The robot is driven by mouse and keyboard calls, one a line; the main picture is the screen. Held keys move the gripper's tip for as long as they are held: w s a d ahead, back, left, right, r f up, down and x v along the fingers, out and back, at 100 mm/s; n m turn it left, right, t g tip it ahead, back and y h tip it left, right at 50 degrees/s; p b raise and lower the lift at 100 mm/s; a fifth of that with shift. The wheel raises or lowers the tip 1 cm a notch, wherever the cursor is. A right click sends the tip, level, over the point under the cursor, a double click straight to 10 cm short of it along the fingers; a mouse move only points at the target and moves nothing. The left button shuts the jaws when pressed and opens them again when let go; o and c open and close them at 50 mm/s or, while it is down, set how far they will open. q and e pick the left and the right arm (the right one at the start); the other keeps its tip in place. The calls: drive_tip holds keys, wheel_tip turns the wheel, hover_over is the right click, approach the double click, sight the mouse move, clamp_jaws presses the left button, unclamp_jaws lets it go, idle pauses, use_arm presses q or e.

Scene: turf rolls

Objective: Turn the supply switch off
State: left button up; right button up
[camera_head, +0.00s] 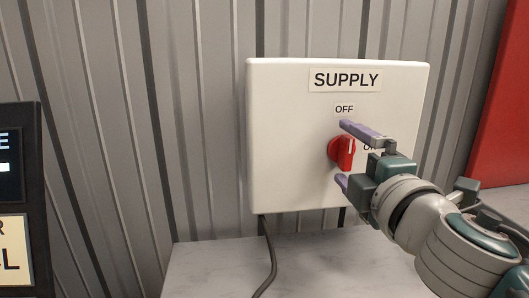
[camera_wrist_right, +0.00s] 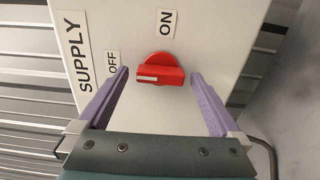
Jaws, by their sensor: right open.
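The white supply box (camera_head: 290,150) is on the corrugated wall, labelled SUPPLY, with OFF above its red rotary switch (camera_head: 336,151) and ON to the right, partly hidden by my gripper. The switch's handle stands upright, its white mark on the upper part towards OFF. In the right wrist view the switch (camera_wrist_right: 160,75) has this mark on the end towards OFF. My right gripper (camera_head: 343,152) is open, one finger above the switch and one below. In the wrist view a gap shows between each finger and the handle. My left gripper is not in view.
A grey cable (camera_head: 269,262) hangs from the box onto a pale surface (camera_head: 215,265) below. A dark panel (camera_head: 35,195) stands at the left edge. A red surface (camera_head: 505,120) is at the far right. The wall left of the box is clear.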

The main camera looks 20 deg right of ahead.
drive_tip(key=b+v, duration=0.1)
drive_tip(key=v, duration=0.9)
drive_tip(key=shift+d, duration=0.1)
drive_tip(key=s+d+f+m+g+h+p, duration=0.2)
drive_tip(key=s+d+m+g+p, duration=0.25)
drive_tip(key=m, duration=0.45)
drive_tip(key=s+a+f+m+g+y+p, duration=0.2)
drive_tip(key=s+a+m+g+y+p, duration=0.35)
drive_tip(key=s+a+g, duration=0.6)
wheel_tip(320, 180, up, 36)
drive_tip(key=s+n+t+y+p, duration=0.1)
drive_tip(key=t+p, duration=0.1)
drive_tip(key=p, duration=3.4)
drive_tip(key=shift+s+a+r, duration=0.15)
drive_tip(key=shift+s+r, duration=0.05)
